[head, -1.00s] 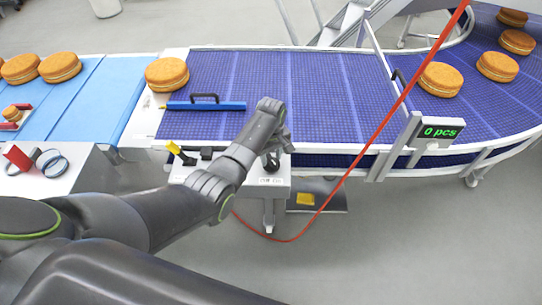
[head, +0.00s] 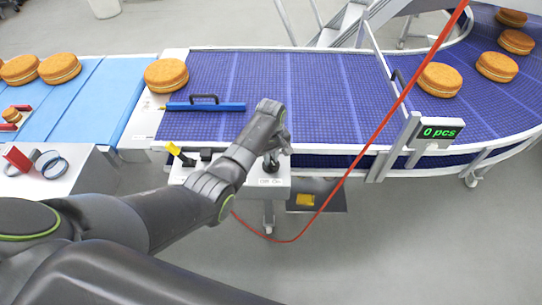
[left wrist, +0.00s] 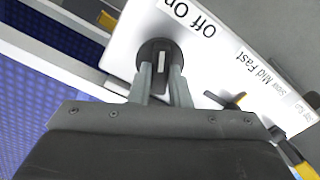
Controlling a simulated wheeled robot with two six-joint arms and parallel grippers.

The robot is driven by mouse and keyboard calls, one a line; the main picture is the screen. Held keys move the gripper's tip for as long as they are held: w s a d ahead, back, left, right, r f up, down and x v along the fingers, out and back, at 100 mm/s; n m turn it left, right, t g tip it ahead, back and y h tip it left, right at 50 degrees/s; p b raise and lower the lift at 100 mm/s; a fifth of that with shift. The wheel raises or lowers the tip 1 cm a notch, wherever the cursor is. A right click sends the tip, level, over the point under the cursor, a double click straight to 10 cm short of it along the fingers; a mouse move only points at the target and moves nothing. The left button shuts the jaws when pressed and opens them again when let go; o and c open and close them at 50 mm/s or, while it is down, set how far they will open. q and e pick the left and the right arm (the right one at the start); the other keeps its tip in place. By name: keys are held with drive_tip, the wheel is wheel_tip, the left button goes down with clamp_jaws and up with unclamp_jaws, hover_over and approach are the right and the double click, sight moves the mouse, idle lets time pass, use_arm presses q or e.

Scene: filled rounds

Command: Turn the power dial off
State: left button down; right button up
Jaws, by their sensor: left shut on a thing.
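The power dial (left wrist: 158,52) is a round black knob with a white mark on a light control panel (left wrist: 130,38). The label "Off On" (left wrist: 196,18) is printed beside it and appears upside down in the left wrist view. I cannot tell which word the mark points to. My left gripper (left wrist: 164,76) has both fingers on the dial, one at each side, and is shut on it. In the head view, my left gripper (head: 274,150) reaches down to the dial (head: 270,165) on the panel at the conveyor's near side. My right gripper is not in view.
A yellow-handled lever (head: 178,152) stands left on the panel; a speed lever (left wrist: 236,101) is near the dial. A red cable (head: 352,160) hangs across the right. The blue conveyor (head: 300,95) carries filled rounds (head: 166,75). A counter (head: 438,132) reads 0 pcs.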

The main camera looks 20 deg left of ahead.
use_arm(q)
drive_tip(key=m+p, duration=0.1)
drive_tip(key=m, duration=0.1)
drive_tip(key=shift+r+m, duration=0.15)
drive_tip(key=shift+m, duration=0.15)
drive_tip(key=shift+m+p, duration=0.45)
drive_tip(key=shift+m, duration=0.55)
drive_tip(key=m, duration=0.3)
drive_tip(key=shift+m, duration=2)
drive_tip(key=c, duration=1.4)
unclamp_jaws()
drive_tip(key=shift+o, duration=0.2)
